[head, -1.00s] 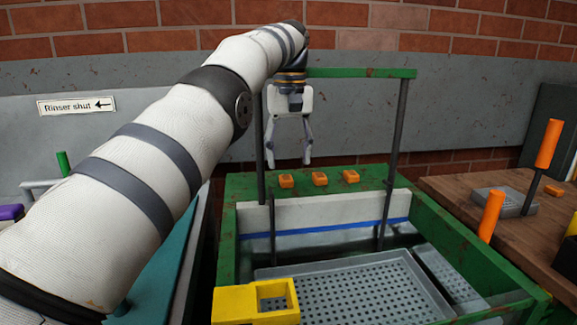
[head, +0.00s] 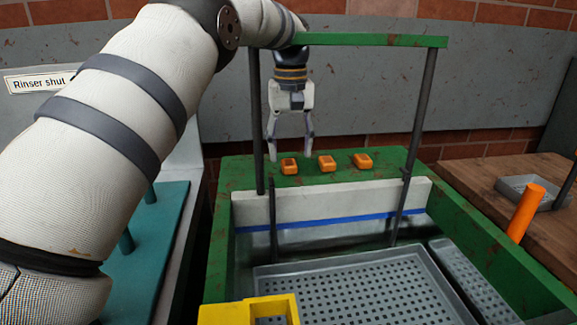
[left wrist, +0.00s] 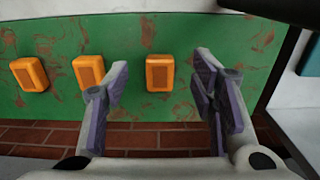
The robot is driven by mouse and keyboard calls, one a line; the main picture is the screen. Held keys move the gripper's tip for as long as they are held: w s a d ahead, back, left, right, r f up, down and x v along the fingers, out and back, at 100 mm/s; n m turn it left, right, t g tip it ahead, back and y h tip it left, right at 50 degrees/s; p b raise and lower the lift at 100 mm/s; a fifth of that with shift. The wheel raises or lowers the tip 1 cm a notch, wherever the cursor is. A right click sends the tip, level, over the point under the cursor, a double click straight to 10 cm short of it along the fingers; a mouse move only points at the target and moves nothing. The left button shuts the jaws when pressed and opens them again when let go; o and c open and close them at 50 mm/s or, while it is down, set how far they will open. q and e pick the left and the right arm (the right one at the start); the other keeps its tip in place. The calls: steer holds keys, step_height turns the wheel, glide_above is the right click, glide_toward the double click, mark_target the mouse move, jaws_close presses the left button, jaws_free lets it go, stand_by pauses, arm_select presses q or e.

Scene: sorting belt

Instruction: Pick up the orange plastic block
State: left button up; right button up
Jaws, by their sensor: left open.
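Three orange plastic blocks lie in a row on the green ledge (head: 235,175) in the head view: left (head: 289,167), middle (head: 327,163) and right (head: 362,161). My left gripper (head: 291,156) hangs open and empty, pointing down just over the left block. In the left wrist view, this block (left wrist: 160,73) shows in the gap between the open fingers (left wrist: 161,92), with no visible contact. The other two blocks (left wrist: 89,71) (left wrist: 30,75) lie to the left there, the nearer one close beside a finger. My right gripper is not in view.
A green frame bar (head: 370,40) on dark posts (head: 425,110) spans above the ledge. In front are a white board (head: 330,201), a perforated grey tray (head: 350,285) and a yellow block-like holder (head: 240,312). A wooden table (head: 480,190) stands at right.

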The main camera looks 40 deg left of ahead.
mark_target(291, 166)
arm_select(q)
step_height(291, 166, down, 4)
steer(key=shift+f, duration=0.1)
steer(key=c, duration=1.2)
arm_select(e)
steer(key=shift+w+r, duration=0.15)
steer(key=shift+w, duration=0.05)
arm_select(q)
steer(key=shift+w+r, duration=0.1)
steer(key=shift+r, duration=0.45)
steer(key=s+d+r, duration=0.2)
steer(key=d+r, duration=0.2)
steer(key=s+d+r+p, duration=0.1)
steer(key=d+r, duration=0.3)
steer(key=s+d+r+p, duration=0.1)
steer(key=s+d+r, duration=0.1)
steer(key=d+r, duration=0.2)
steer(key=shift+s+d, duration=0.3)
steer(key=shift+d, duration=0.1)
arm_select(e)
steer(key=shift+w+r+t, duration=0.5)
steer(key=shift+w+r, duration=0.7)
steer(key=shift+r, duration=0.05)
